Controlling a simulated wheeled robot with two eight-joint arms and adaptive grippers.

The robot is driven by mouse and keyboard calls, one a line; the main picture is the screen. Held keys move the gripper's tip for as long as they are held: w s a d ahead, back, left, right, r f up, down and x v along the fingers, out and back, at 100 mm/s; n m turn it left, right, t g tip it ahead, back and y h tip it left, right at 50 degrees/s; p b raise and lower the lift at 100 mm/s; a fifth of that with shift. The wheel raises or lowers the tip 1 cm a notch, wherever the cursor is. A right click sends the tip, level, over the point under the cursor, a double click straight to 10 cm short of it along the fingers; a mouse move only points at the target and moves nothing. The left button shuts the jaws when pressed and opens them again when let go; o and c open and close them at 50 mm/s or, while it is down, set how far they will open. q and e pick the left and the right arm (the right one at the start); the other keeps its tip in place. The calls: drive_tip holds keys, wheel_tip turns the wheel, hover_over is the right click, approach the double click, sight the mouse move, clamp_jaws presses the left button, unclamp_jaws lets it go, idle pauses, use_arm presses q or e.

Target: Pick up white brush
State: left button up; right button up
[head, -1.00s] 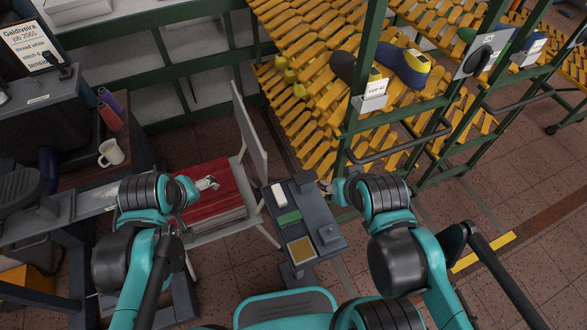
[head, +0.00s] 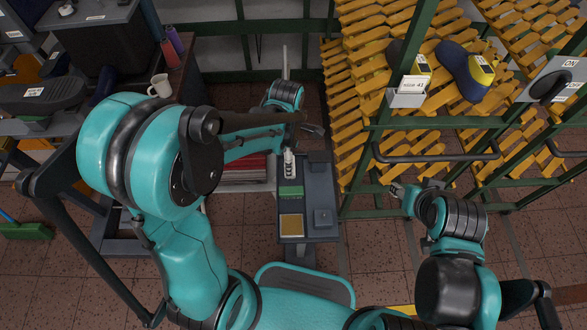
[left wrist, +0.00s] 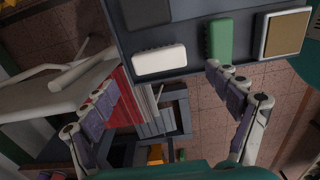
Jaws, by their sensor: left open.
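The white brush (left wrist: 160,59) lies on a grey stand (left wrist: 190,8) in the left wrist view, near the stand's edge and beside a green block (left wrist: 219,40). My left gripper (left wrist: 159,77) is open, its two fingers wide apart, with the brush in view beyond and between the fingertips. It does not visibly touch the brush.
A yellow-slatted rack (head: 360,100) with shoe lasts rises at the right.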

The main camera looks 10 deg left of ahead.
use_arm(q)
drive_tip(key=f+b, duration=0.1)
drive_tip(key=f, duration=0.2)
drive_tip(key=f+b, duration=0.1)
drive_tip(key=f, duration=0.1)
drive_tip(key=shift+w+d+f+b, duration=0.1)
drive_tip(key=shift+d+f+b, duration=0.05)
drive_tip(key=shift+d+b, duration=0.2)
drive_tip(key=c, duration=1.2)
drive_tip(key=shift+c, duration=0.2)
